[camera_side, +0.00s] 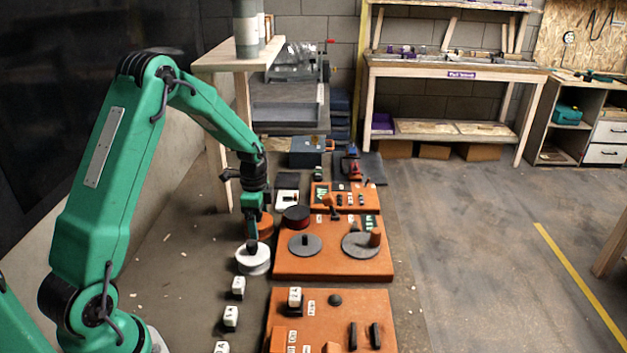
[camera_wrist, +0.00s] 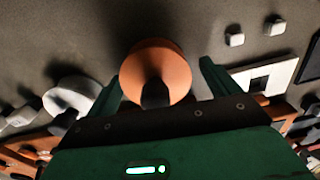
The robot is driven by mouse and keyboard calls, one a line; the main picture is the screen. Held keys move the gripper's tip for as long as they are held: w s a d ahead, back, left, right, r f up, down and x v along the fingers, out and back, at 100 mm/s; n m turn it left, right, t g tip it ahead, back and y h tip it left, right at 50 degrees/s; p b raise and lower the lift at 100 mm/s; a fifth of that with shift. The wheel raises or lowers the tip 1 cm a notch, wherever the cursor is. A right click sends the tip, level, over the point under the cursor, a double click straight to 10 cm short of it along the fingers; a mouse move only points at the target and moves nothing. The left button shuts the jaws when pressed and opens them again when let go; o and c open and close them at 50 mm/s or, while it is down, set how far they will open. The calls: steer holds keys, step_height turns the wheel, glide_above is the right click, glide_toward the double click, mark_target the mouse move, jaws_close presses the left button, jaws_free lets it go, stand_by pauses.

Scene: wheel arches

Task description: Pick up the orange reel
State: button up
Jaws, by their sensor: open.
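The orange reel (camera_wrist: 157,62) is a round orange disc with a dark knob at its centre. In the wrist view it lies between the two green fingers of my gripper (camera_wrist: 162,82), which are spread apart with a gap on each side. In the side view the orange reel (camera_side: 265,226) is partly hidden behind my gripper (camera_side: 254,232), which hangs down just in front of it. A white reel (camera_side: 253,259) with a dark knob sits just nearer the camera, and it also shows at the left of the wrist view (camera_wrist: 72,96).
An orange panel (camera_side: 333,272) with two grey discs stands to the right, with a dark red-topped reel (camera_side: 296,217) at its corner. Several small white blocks (camera_side: 231,319) lie in a row in front. A white plate (camera_wrist: 268,77) lies right of the gripper in the wrist view.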

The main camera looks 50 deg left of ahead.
steer(key=shift+f, duration=0.1)
stand_by(0.4)
steer(key=c, duration=0.9)
steer(key=shift+o, duration=0.2)
steer(key=shift+r, duration=0.7)
steer(key=r, duration=0.3)
steer(key=shift+d+r, duration=0.1)
steer(key=shift+d, duration=0.2)
steer(key=s+d+r, duration=0.1)
steer(key=d+r, duration=0.5)
steer(key=d, duration=0.5)
steer(key=shift+s+r, duration=0.2)
steer(key=shift+s, duration=0.15)
steer(key=shift+w, duration=0.1)
steer(key=shift+w+d+f, duration=0.25)
steer(key=shift+w+d, duration=0.4)
steer(key=shift+w, duration=0.05)
steer(key=shift+w+d+f, duration=0.2)
steer(key=shift+w+d, duration=0.5)
steer(key=shift+w+d+f, duration=0.25)
steer(key=shift+w+d, duration=0.4)
steer(key=shift+w, duration=0.05)
